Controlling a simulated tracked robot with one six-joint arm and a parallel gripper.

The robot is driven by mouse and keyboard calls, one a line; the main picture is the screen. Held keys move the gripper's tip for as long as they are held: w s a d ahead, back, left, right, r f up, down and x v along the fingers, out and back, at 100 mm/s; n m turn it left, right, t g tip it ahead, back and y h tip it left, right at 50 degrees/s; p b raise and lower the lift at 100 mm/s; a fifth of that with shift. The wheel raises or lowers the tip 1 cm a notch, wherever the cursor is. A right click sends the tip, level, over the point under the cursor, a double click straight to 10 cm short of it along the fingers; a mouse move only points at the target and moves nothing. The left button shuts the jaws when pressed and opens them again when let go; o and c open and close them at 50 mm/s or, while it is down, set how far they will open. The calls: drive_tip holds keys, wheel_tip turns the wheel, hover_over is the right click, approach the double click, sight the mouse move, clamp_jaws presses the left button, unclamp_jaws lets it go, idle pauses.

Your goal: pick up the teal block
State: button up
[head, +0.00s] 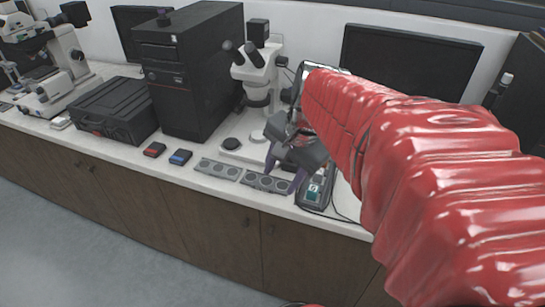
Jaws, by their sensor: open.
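No plainly teal block shows in the head view. A small blue block with a dark edge (180,157) lies on the white counter, beside a similar red block (154,149). A dark grey device (315,190) with a teal patch on its face lies at the counter's front, just right of my gripper. My gripper (284,172) is open, with purple fingertips pointing down over the right-hand grey plate. I cannot tell how high it is above the counter. My red-sleeved arm hides much of the counter to the right.
Two grey plates with round recesses (218,169) (267,182) lie near the front edge. A white microscope (259,72) stands behind my gripper. A black tower (185,75), a black case (113,108) and a monitor (409,60) crowd the back.

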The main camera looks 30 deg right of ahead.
drive_tip(key=d+f+m+y, duration=0.1)
drive_tip(key=d+f+m, duration=0.1)
drive_tip(key=d+m, duration=0.5)
drive_tip(key=d+f+m+y, duration=0.1)
drive_tip(key=d+f+m, duration=0.1)
drive_tip(key=d+m, duration=0.5)
drive_tip(key=d, duration=0.4)
drive_tip(key=shift+s, duration=0.2)
hover_over(314, 188)
drive_tip(key=s+d, duration=0.1)
drive_tip(key=s, duration=0.1)
wheel_tip(314, 188, down, 8)
drive_tip(key=shift+s+d, duration=0.1)
drive_tip(key=shift+x, duration=2.6)
drive_tip(key=shift+d, duration=0.15)
